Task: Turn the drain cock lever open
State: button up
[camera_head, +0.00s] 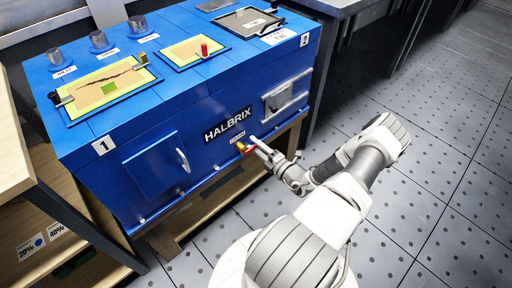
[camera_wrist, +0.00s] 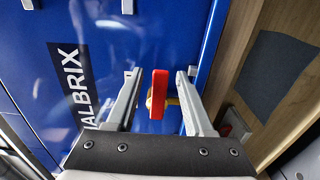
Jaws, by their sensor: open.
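The drain cock is on the lower front of the blue Halbrix cabinet, right of its middle. Its red lever (camera_wrist: 159,94) lies between the two fingers of my open gripper (camera_wrist: 158,75) in the wrist view, with a gap on each side. A yellowish brass part (camera_wrist: 172,100) shows beside and behind the lever. In the head view my gripper (camera_head: 258,146) is at the cock, and the brass body (camera_head: 241,147) shows just left of it. The lever is mostly hidden there by the fingers.
The blue cabinet (camera_head: 160,115) has a door with a handle (camera_head: 183,160) to the left and a metal latch plate (camera_head: 279,100) to the right. A wooden shelf (camera_head: 195,205) runs beneath. Wooden shelving (camera_head: 15,150) stands at left. The floor (camera_head: 430,190) at right is clear.

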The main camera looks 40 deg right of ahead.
jog(key=shift+w, duration=0.1)
grip_shut()
